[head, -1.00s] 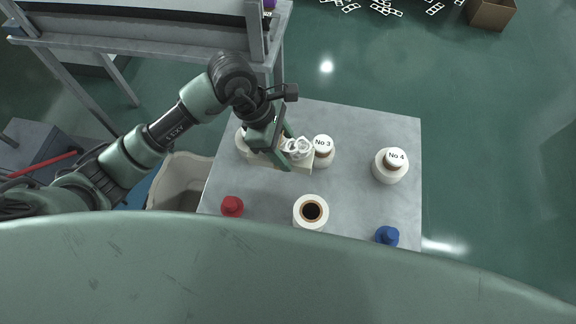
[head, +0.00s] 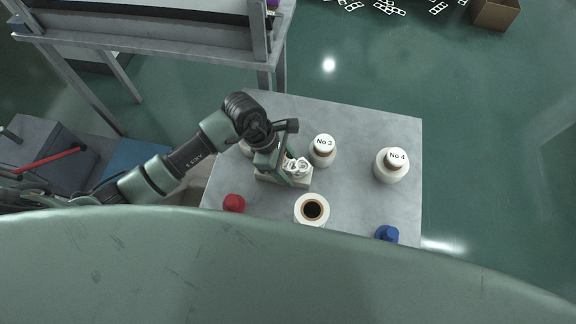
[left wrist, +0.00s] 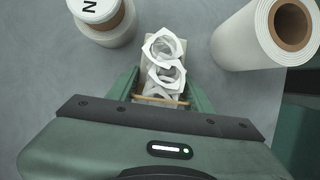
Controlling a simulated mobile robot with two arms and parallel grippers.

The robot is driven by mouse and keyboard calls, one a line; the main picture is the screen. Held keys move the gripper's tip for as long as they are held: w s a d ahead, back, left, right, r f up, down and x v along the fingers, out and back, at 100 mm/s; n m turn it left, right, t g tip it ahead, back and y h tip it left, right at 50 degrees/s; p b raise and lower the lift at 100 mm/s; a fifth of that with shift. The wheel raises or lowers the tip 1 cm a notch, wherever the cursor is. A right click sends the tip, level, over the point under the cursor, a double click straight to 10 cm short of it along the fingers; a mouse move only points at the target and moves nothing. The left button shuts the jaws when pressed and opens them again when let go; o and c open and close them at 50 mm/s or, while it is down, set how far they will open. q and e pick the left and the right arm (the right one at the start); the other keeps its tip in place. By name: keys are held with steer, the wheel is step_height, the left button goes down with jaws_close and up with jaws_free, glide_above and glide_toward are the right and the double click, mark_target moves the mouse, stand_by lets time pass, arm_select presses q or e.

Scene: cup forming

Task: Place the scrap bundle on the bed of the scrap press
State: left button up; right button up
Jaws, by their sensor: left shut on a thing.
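The scrap bundle (head: 298,166) is a small stack of white ring-shaped cut-outs with a pale block-like part below, over the grey table. It also shows in the left wrist view (left wrist: 165,62), between the green fingers. My left gripper (head: 291,176) is shut on it, pointing down; its fingers show in the left wrist view (left wrist: 162,92). I cannot tell whether the bundle touches the table. A grey box-like unit with a red bar (head: 48,160) stands at the far left; I cannot tell whether it is the scrap press. My right gripper is not in view.
A metal bench (head: 150,42) is at upper left. Green floor is open at right.

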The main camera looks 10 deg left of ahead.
arm_select(q)
steer(key=shift+f, duration=0.2)
steer(key=o, duration=1.5)
steer(key=shift+r, duration=0.1)
